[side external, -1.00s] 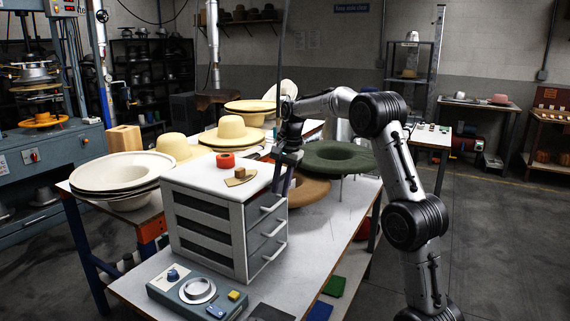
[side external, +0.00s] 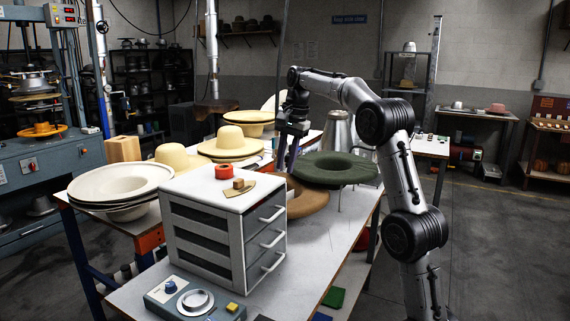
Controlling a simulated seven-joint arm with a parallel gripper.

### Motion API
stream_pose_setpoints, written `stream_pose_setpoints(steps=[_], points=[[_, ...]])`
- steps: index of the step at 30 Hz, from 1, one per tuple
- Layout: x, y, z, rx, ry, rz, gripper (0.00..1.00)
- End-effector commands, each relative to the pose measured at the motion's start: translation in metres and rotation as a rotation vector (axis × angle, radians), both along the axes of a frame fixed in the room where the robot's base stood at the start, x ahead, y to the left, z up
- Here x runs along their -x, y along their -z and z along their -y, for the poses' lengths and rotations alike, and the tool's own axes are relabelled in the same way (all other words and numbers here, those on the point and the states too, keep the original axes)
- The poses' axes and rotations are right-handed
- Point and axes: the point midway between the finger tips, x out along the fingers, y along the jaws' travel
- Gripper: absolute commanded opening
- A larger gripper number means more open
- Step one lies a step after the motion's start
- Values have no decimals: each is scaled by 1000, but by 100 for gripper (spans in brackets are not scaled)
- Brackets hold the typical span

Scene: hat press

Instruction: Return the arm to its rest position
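My gripper (side external: 287,158) hangs downward in the side external view, behind the right rear of the white drawer cabinet and just left of the green hat. Its fingers are small and dark here, and I cannot tell whether they are open or shut. The green hat (side external: 335,167) and a brown hat (side external: 308,201) lie beside and below the gripper.
The white drawer cabinet (side external: 205,187) bears a red ring (side external: 223,171) and a small wooden block (side external: 239,184). A control box (side external: 195,300) stands in front. Straw hats (side external: 230,137) and stacked white hat forms (side external: 120,178) are on the left. Bare tabletop (side external: 335,235) shows right of the cabinet.

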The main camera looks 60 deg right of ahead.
Motion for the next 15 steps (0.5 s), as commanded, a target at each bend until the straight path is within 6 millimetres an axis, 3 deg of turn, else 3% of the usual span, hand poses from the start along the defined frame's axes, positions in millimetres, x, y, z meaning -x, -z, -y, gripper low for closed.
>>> stream_pose_setpoints(steps=[8, 11, 15], points=[[-3, -4, -8, 4, -17, 7, 26], [-4, -29, -31, 33, -59, 50, 26], [19, -63, -94, 62, -159, 97, 26]])
